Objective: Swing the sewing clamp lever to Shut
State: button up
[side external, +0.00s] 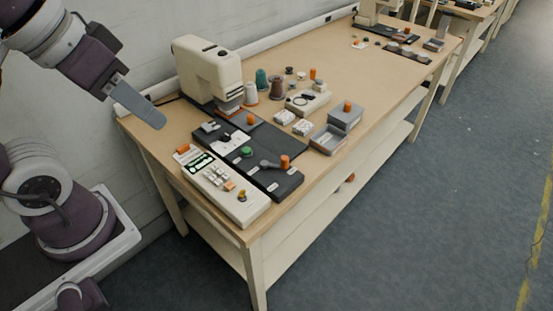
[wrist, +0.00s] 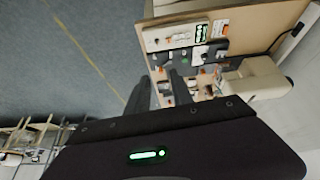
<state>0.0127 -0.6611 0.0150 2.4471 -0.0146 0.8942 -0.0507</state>
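A dark work board (side external: 260,150) lies on the table in front of the white sewing machine (side external: 207,70). A grey lever with an orange knob (side external: 285,161) sits near the board's front right end; I take it for the clamp lever. Its knob points right in the side view, and any Shut marking is too small to read. My gripper (side external: 157,122) hangs in the air left of the machine and board, apart from everything. In the wrist view my gripper (wrist: 160,78) shows two dark fingers spread with a gap and nothing held between them.
A white control panel (side external: 220,187) with buttons and a knob lies along the board's front left. A green button (side external: 246,152) is on the board. The table's far middle is clear.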

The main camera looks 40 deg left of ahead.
jog(key=shift+o, duration=0.9)
jog(key=w+n+g, duration=0.2)
jog(key=w+n, duration=0.1)
jog(key=w, duration=0.7)
jog(key=shift+d+f+h, duration=0.15)
jog(key=shift+d+h, duration=0.25)
jog(key=shift+d, duration=0.05)
jog(key=n+g, duration=0.3)
jog(key=n, duration=0.4)
send_over(285, 158)
notch_tip(285, 158, down, 19)
jog(key=shift+n+y, duration=0.4)
jog(key=shift+y, duration=0.1)
notch_tip(285, 158, down, 8)
jog(key=shift+f, duration=0.4)
jog(key=shift+c, duration=0.3)
grip_shut()
